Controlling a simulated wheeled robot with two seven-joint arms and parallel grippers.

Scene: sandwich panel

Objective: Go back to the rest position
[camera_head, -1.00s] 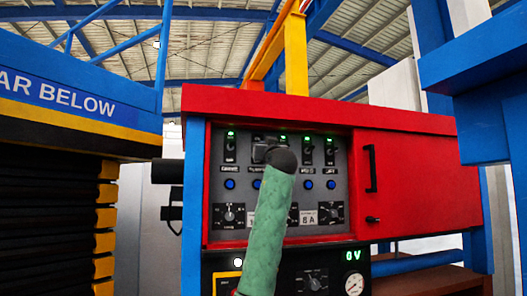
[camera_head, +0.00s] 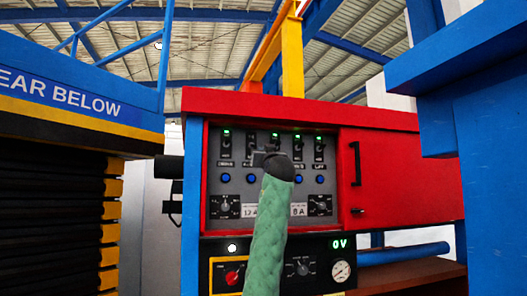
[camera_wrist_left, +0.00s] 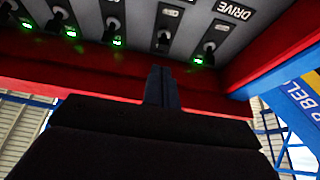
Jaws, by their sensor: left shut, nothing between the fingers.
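My left gripper (camera_head: 263,158), dark and small, shows beyond the black end of my green-sleeved left arm in the head view. It is in front of the grey control panel (camera_head: 213,175), below its row of toggle switches. It also shows in the left wrist view (camera_wrist_left: 162,75), where its two dark fingers are together with nothing between them. Toggle switches (camera_wrist_left: 207,48) with lit green lamps stand beyond the fingertips there; one is labelled DRIVE. I cannot tell the exact gap to the panel. My right gripper is not in view.
The panel sits in a red cabinet (camera_head: 400,155) with a black door handle (camera_head: 356,163). Below are a 0V display (camera_head: 340,244) and a gauge (camera_head: 341,271). Blue structure (camera_head: 480,130) stands close on the right, and a stacked black-and-yellow structure (camera_head: 60,220) on the left.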

